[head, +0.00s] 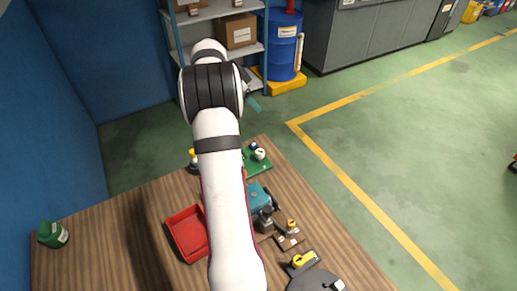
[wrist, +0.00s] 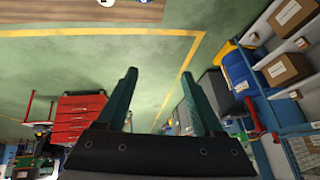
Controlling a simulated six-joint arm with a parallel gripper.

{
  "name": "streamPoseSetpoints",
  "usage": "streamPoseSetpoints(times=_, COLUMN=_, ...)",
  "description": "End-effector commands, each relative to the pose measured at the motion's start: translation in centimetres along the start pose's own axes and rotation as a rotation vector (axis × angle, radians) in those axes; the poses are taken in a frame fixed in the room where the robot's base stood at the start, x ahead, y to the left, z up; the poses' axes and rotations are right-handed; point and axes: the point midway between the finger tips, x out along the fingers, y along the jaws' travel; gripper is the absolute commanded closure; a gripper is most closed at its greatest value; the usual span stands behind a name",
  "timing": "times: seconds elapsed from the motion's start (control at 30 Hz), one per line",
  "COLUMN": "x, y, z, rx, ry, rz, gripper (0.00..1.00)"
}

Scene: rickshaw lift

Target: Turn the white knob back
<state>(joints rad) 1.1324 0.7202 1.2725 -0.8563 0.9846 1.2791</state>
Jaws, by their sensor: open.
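The white knob (head: 259,154) stands on a small green board (head: 262,168) at the far end of the wooden table in the head view, next to a dark blue part. My gripper (head: 250,93) is raised beyond the table's far edge, well apart from the knob. In the wrist view, my gripper (wrist: 159,73) has its two teal fingers spread with nothing between them. The wrist view looks over the floor and shelves; a strip of table shows at its top with small white items cut off by the frame, and I cannot tell whether one is the knob.
My arm hides part of the table. Shelves (head: 210,13) and a blue drum (head: 281,45) stand behind.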

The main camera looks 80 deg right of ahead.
Motion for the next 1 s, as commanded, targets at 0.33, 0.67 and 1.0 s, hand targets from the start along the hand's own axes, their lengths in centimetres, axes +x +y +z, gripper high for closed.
streamPoseSetpoints(times=0.33, x=-2.6, y=6.1, z=6.3, rx=0.086, ry=-0.145, rz=0.257, gripper=0.31)
streamPoseSetpoints(times=0.67, x=6.8, y=8.4, z=7.6, rx=0.088, ry=-0.143, rz=0.255, gripper=0.31)
streamPoseSetpoints(times=1.0, x=10.5, y=9.2, z=8.2, rx=0.088, ry=-0.142, rz=0.250, gripper=0.31)
